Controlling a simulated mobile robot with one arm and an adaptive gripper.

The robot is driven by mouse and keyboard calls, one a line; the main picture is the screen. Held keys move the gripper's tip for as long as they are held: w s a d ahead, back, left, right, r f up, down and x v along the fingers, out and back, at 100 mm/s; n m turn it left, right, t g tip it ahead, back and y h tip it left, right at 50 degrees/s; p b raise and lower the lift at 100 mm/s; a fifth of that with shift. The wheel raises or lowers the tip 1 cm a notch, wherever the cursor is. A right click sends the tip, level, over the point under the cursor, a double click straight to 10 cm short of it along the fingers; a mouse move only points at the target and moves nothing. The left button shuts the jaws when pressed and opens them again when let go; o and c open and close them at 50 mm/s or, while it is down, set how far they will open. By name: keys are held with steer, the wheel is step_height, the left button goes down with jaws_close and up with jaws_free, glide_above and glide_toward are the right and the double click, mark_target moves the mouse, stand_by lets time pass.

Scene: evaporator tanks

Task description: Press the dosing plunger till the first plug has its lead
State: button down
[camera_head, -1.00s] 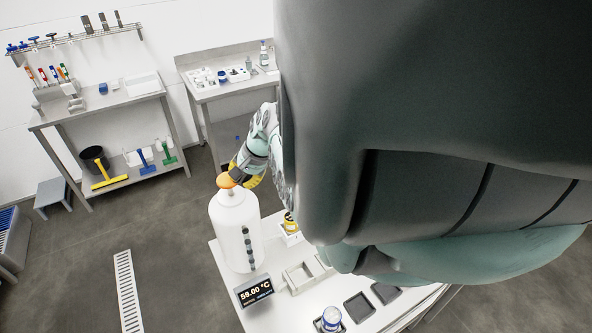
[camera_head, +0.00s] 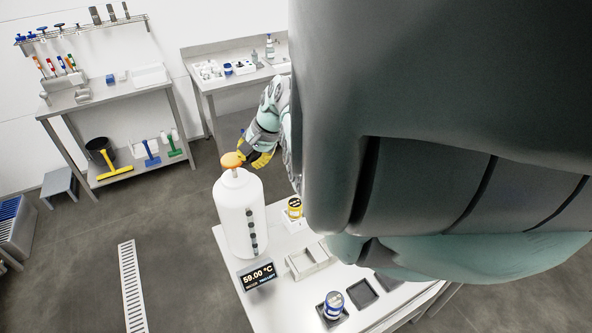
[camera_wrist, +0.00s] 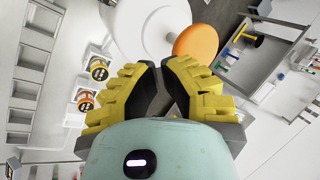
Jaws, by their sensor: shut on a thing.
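The dosing plunger has an orange knob (camera_head: 233,160) on a short stem above the white tank (camera_head: 240,213). My gripper (camera_head: 248,158) is at the knob's right side, its yellow fingers shut. In the wrist view the orange knob (camera_wrist: 197,42) lies just past the fingertips, mostly by the right finger, with the tank (camera_wrist: 150,25) behind. How much of the knob is between the fingers is hard to see. A yellow-banded plug or jar (camera_head: 294,208) stands right of the tank, and a blue-white one (camera_head: 333,304) stands in a dark tray at the front. Any lead in them cannot be made out.
A display (camera_head: 258,276) reading 59.00 °C stands before the tank. An empty light frame (camera_head: 309,263) and a dark tray (camera_head: 362,292) lie to its right. Shelved benches (camera_head: 108,97) stand behind. The floor left of the tank is mostly clear.

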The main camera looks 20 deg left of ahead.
steer(key=v, duration=0.9)
steer(key=shift+w+d+r, duration=0.2)
steer(key=shift+w+d, duration=0.1)
steer(key=shift+d, duration=0.1)
steer(key=shift+w+f, duration=0.1)
stand_by(0.6)
